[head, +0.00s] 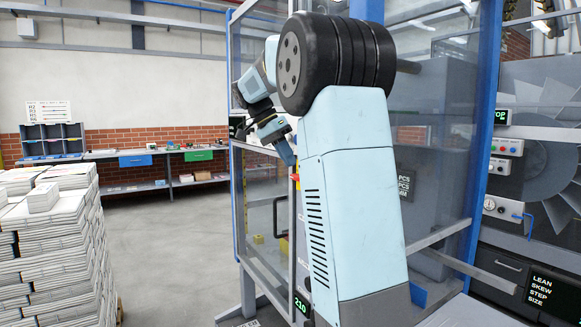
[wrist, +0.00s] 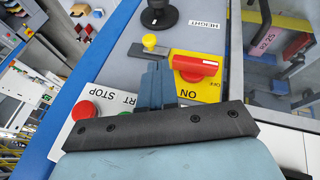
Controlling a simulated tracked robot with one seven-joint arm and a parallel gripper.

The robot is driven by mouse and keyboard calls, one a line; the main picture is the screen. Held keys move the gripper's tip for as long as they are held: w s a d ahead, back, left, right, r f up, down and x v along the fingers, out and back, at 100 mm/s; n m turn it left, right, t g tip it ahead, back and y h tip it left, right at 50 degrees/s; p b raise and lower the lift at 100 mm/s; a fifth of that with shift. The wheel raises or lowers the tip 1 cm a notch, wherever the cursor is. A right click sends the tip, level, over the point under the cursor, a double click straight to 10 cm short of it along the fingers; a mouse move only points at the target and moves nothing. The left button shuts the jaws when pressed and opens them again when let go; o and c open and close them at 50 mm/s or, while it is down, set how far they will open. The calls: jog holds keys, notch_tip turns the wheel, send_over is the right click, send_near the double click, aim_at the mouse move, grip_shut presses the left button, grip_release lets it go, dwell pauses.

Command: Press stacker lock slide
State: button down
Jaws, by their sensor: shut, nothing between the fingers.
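In the wrist view, a grey control panel (wrist: 118,62) carries a round yellow knob (wrist: 149,40) on a dark flat strip (wrist: 136,50); this looks like the lock slide, though I see no label for it. My gripper (wrist: 155,75) is shut and empty. Its fingertips point at the panel, just below the yellow knob in the picture and left of a red rotary switch (wrist: 196,68) on a yellow ON/OFF plate. I cannot tell whether the tips touch the panel. In the head view my gripper (head: 286,152) is beside the blue-framed clear enclosure, and the panel is mostly hidden by my arm.
A black HEIGHT knob (wrist: 159,14) stands above the yellow knob. A red STOP button (wrist: 84,110) and a partly hidden green button (wrist: 126,116) sit lower left. Paper stacks (head: 52,235) stand at left; the floor (head: 165,240) between is clear.

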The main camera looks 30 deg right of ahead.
jog(key=x, duration=0.8)
jog(key=shift+f, duration=0.25)
jog(key=shift+s+d, duration=0.15)
jog(key=shift+d, duration=0.05)
